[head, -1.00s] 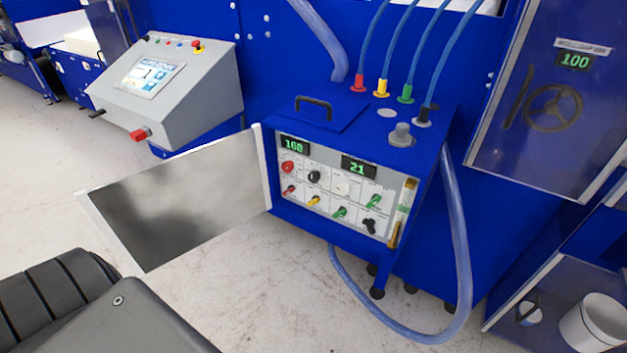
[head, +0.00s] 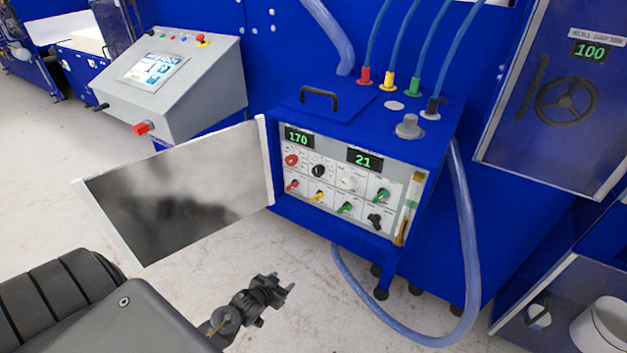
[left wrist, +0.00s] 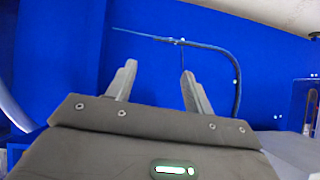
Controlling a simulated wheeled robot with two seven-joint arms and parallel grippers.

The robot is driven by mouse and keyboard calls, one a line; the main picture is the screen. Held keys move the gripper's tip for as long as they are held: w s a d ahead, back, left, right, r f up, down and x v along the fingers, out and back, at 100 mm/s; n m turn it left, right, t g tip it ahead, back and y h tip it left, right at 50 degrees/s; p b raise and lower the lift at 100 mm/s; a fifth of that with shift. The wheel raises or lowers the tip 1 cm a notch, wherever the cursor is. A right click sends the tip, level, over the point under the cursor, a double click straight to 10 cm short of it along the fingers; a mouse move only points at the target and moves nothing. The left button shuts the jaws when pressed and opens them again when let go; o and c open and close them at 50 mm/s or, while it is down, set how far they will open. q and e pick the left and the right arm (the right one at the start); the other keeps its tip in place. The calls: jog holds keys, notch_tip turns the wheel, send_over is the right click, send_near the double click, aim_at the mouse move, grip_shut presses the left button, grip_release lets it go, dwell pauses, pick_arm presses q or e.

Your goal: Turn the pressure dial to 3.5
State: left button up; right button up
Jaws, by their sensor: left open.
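The blue control box (head: 430,160) stands in the middle of the head view with its front door open to the left. Its white panel (head: 330,220) carries two rows of red, black, white, yellow and green knobs. The left display (head: 298,138) reads 170 and the right display (head: 364,158) reads 21. The panel labels are too small to read, so I cannot tell which knob is the pressure dial. My left gripper (head: 287,284) is open and empty, below and in front of the panel, apart from it. Its spread fingers show in the left wrist view (left wrist: 157,85) against blue surfaces.
The open door (head: 185,190) juts out left of the panel. A clear hose (head: 467,230) loops down the box's right side. A grey console (head: 165,85) stands back left. A white bucket (head: 600,330) is at lower right. The floor before the box is clear.

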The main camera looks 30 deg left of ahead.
pick_arm(q)
jog(key=w+r+n+t, duration=0.1)
jog(key=w+r+t, duration=0.15)
jog(key=r, duration=0.65)
jog(key=w+r+t, duration=0.2)
jog(key=w+r, duration=0.2)
jog(key=r, duration=0.5)
jog(key=n+t, duration=0.3)
send_near(316, 172)
jog(key=shift+h, duration=0.4)
jog(key=w, duration=0.3)
jog(key=w+p, duration=0.1)
jog(key=w, duration=0.4)
jog(key=shift+w+a+p, duration=0.35)
jog(key=shift+w, duration=0.05)
jog(key=shift+c, duration=0.3)
jog(key=shift+r, duration=0.1)
jog(key=c, duration=0.9)
